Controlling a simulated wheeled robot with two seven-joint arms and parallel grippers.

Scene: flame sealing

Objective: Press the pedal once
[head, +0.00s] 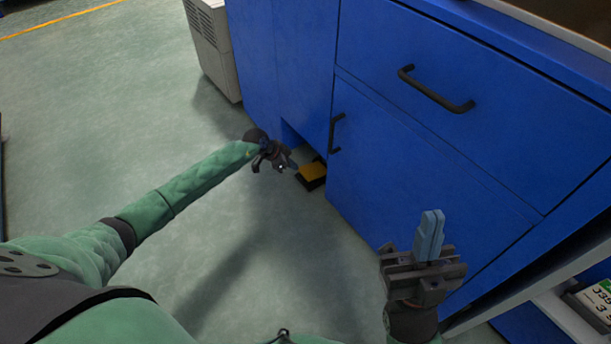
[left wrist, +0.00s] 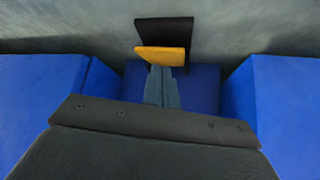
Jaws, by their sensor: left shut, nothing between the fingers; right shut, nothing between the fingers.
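The pedal (head: 312,171) is on the floor at the opening at the foot of the blue cabinet, with a yellow plate and a black base. In the left wrist view the yellow plate (left wrist: 161,56) lies just beyond my fingertips, with the black base (left wrist: 165,31) behind it. My left gripper (head: 292,165) is shut and empty, close beside the pedal on its left. In the left wrist view its fingertips (left wrist: 160,70) overlap the plate's near edge; I cannot tell whether they touch it. My right gripper (head: 431,222) is shut and empty, pointing up in front of the cabinet.
The blue cabinet (head: 440,160) with black handles (head: 436,90) fills the right. A pale grey box-shaped unit (head: 212,45) stands at the back. A shelf (head: 540,290) is at the lower right. The green floor (head: 120,90) to the left is clear.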

